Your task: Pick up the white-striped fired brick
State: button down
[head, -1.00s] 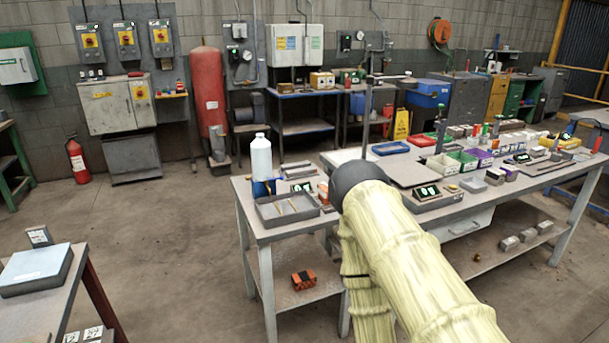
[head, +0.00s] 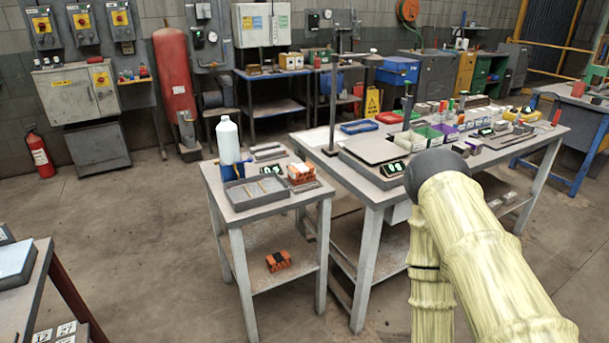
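An orange-red brick (head: 302,174) lies at the right back of the small grey table's top (head: 262,213). Pale marks show on it, but it is too small to tell whether they are stripes. A second orange brick (head: 278,261) with dark patches lies on that table's lower shelf. My arm, in a pale yellow sleeve with a dark rounded joint, fills the lower right, to the right of both bricks. My gripper is not in view.
A grey tray (head: 231,205) with thin rods and a white bottle (head: 229,139) stand near the brick on the small table. A long, crowded workbench (head: 375,190) stands to the right. A table edge (head: 38,275) is at lower left. Open floor (head: 140,235) lies between.

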aim_at(298, 174)
jog(key=z, duration=0.5)
jog(key=k, duration=0.6)
jog(key=z, duration=0.75)
jog(key=i, duration=1.1)
jog(key=u, duration=0.85)
jog(key=i, duration=0.8)
jog(key=u, duration=0.95)
